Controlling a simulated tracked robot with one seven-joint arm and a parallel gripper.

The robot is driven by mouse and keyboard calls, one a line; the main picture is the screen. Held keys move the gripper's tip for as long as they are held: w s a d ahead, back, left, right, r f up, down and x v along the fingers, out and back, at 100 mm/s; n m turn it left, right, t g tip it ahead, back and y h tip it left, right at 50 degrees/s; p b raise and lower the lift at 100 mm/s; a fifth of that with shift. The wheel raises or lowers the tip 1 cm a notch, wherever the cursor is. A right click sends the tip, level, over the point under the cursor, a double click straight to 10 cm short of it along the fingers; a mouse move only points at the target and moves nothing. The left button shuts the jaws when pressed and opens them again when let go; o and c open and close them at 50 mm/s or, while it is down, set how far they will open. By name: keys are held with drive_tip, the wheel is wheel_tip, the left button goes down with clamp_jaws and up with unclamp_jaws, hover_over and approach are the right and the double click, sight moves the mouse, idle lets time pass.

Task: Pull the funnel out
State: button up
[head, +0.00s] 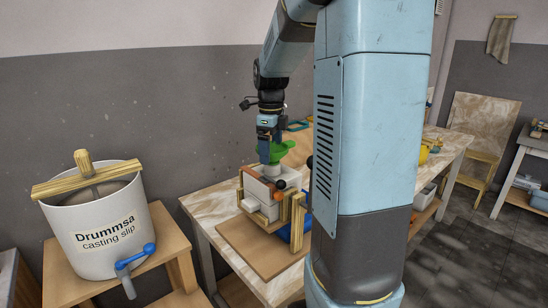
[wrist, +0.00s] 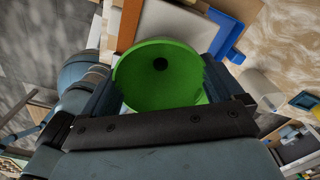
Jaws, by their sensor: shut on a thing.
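The green funnel (head: 281,150) shows in the head view at the top of a white block-like mould (head: 262,188) with wooden clamping boards. In the wrist view the round green bowl of the funnel (wrist: 160,72) fills the space between my fingers, with a dark hole in it. My gripper (head: 268,140) points down from above and is shut on the funnel. Its fingers stand on either side of the bowl in the wrist view (wrist: 160,85). The funnel's spout is hidden, so I cannot tell whether it sits in the mould.
The mould stands on a brown board (head: 240,246) on a worktable (head: 205,205). A white bucket of casting slip (head: 100,225) with a blue tap stands on a wooden stand at the left. A yellow object (head: 424,155) lies farther right. My column hides part of the table.

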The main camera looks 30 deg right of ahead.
drive_tip(key=shift+r, duration=1.2)
idle(0.9)
drive_tip(key=shift+r, duration=1.25)
drive_tip(key=shift+r, duration=0.15)
drive_tip(key=shift+r, duration=1.35)
drive_tip(key=shift+r, duration=0.1)
